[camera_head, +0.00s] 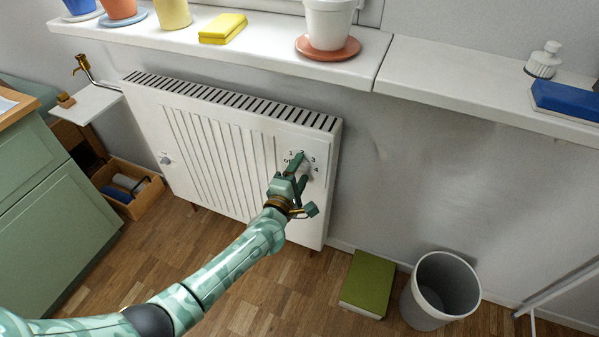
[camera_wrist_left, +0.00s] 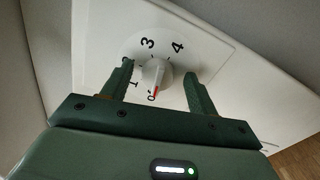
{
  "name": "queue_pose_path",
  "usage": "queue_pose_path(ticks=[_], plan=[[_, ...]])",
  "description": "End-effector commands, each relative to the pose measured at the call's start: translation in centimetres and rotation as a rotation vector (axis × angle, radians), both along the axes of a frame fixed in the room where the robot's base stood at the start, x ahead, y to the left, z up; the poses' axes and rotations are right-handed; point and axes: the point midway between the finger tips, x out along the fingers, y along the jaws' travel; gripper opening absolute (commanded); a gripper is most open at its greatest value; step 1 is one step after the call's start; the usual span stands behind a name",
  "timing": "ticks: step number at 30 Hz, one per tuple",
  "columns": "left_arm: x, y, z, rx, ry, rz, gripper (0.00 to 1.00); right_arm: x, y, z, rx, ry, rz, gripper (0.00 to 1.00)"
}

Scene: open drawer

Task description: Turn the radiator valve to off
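The radiator (camera_head: 215,150) is white and stands under the window sill. Its valve knob (camera_head: 306,172) is on the right of the front panel, partly hidden by my gripper. In the left wrist view the pale knob (camera_wrist_left: 157,72) has a red mark pointing down toward a partly hidden label starting with an O shape. The numbers 1, 3 and 4 show around it. In the head view OFF is readable at the dial's left. My left gripper (camera_head: 300,171) is open with its fingers on either side of the knob, seemingly apart from it. My right gripper is not in view.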

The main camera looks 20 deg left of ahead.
Motion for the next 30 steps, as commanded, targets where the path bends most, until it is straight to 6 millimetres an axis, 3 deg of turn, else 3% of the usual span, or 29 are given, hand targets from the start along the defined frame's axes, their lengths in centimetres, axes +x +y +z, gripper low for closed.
queue_pose_path(ticks=[6, 11, 17, 24, 30], plan=[[-0.3, 0.0, 0.2, 0.001, -0.001, -0.001, 0.59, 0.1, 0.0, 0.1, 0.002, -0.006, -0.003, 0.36], [-1.9, 0.0, 0.4, 0.002, -0.003, -0.001, 0.59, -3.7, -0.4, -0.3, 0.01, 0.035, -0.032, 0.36], [-5.8, 0.2, 0.7, 0.002, -0.004, -0.001, 0.59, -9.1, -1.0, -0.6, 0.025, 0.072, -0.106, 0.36], [-12.5, 0.4, 0.5, 0.002, -0.002, -0.001, 0.59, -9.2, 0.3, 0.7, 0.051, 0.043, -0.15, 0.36], [-15.5, 0.5, 0.2, 0.001, -0.002, 0.0, 0.59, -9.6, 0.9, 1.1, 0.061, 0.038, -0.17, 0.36]])
